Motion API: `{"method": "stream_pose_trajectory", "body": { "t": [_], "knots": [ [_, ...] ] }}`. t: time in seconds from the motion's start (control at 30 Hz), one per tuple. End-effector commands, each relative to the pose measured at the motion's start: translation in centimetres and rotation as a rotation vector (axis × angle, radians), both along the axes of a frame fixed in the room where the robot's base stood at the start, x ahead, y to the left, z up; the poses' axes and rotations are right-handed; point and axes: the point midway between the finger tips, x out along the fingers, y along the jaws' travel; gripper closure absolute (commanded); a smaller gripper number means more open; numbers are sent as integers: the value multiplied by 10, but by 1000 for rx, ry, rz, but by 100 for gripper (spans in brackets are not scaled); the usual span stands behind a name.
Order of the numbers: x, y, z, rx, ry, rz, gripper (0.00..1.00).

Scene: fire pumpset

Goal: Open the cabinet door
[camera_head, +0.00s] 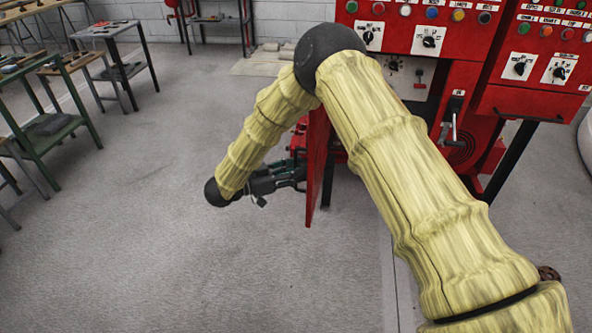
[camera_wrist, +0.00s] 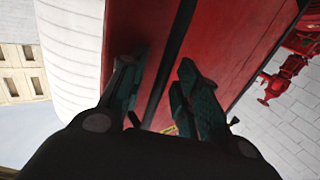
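The red cabinet (camera_head: 455,85) stands at the upper right in the head view, its front partly hidden by my arm. A red panel that looks like its door (camera_head: 317,165) juts out from the front, seen nearly edge-on, so it appears swung open. My gripper (camera_head: 292,178) is at the left side of this panel, close to it; contact cannot be told. In the wrist view my gripper (camera_wrist: 160,72) has its two dark fingers apart, before a red surface (camera_wrist: 235,45) crossed by a dark strip. No held object is clear between the fingers.
Control boxes with knobs and buttons (camera_head: 545,60) top the cabinet. A lever handle (camera_head: 452,125) sits on its front. Green-framed (camera_head: 45,130) and grey tables (camera_head: 110,40) stand at the left. The grey floor (camera_head: 190,260) left of my arm is clear.

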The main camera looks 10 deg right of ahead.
Motion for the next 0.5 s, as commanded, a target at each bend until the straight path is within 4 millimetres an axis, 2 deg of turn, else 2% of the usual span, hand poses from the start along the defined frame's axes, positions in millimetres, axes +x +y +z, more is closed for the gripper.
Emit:
{"method": "stream_pose_trajectory", "body": {
  "t": [0.17,0.5],
  "knots": [
    [-3,16,0,-1,-1,3,68],
    [-14,68,0,-1,-1,3,68]
  ]
}}
